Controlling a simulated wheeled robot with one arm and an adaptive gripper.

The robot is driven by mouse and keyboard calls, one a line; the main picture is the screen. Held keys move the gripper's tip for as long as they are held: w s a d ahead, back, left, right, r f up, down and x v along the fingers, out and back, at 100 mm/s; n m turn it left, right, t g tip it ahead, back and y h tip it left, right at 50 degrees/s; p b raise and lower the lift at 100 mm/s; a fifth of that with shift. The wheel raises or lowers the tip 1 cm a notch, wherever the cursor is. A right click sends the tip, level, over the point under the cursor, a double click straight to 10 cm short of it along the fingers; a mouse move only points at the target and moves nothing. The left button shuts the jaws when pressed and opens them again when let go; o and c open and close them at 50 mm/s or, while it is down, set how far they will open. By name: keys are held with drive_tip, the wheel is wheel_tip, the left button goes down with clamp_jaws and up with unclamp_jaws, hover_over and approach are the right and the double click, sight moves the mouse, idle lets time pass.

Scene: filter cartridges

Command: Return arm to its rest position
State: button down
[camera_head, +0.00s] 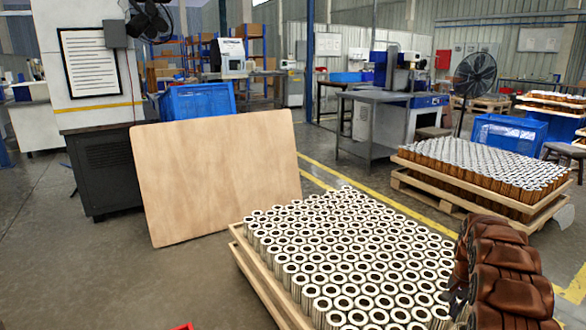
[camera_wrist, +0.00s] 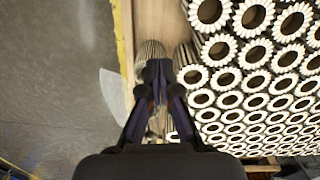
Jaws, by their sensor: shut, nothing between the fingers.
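My gripper (camera_wrist: 158,70) shows in the wrist view with its dark fingers closed together and empty. It points down at the left edge of a packed block of ring-ended filter cartridges (camera_wrist: 255,55). A single ribbed cartridge (camera_wrist: 150,48) shows just beyond the fingertips, beside the wooden pallet edge (camera_wrist: 125,35). I cannot tell whether the fingers touch it. In the head view the near block of cartridges (camera_head: 350,255) stands on a wooden pallet (camera_head: 262,283). My gripper is not clearly seen there.
A large wooden board (camera_head: 215,175) leans upright behind the near pallet. A brown, leather-like object (camera_head: 505,275) stands at its right. A second loaded pallet (camera_head: 482,170), a grey table (camera_head: 375,120) and a fan (camera_head: 475,75) are farther back.

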drive_tip(key=s+a+r+n+p, duration=0.2)
drive_tip(key=s+a+r+p, duration=0.4)
drive_tip(key=r, duration=0.5)
drive_tip(key=s+a+r+n+p, duration=0.2)
drive_tip(key=s+a+r+p, duration=0.1)
drive_tip(key=a+r, duration=0.65)
drive_tip(key=s+a+r+n+p, duration=0.1)
drive_tip(key=s+a+r+p, duration=0.5)
drive_tip(key=r, duration=0.5)
drive_tip(key=s+a+r+n+p, duration=0.2)
drive_tip(key=s+a+r+p, duration=0.2)
drive_tip(key=s, duration=0.4)
drive_tip(key=s+a+r+n+g+p, duration=0.1)
drive_tip(key=s+a+r+p, duration=0.3)
drive_tip(key=s, duration=0.5)
drive_tip(key=s+a+r+n+p, duration=0.3)
drive_tip(key=s+a+r, duration=0.3)
drive_tip(key=s+r, duration=0.2)
drive_tip(key=shift+s+a+n+g+p, duration=0.15)
drive_tip(key=shift+s+n+g+p, duration=0.15)
drive_tip(key=shift+s+p, duration=0.5)
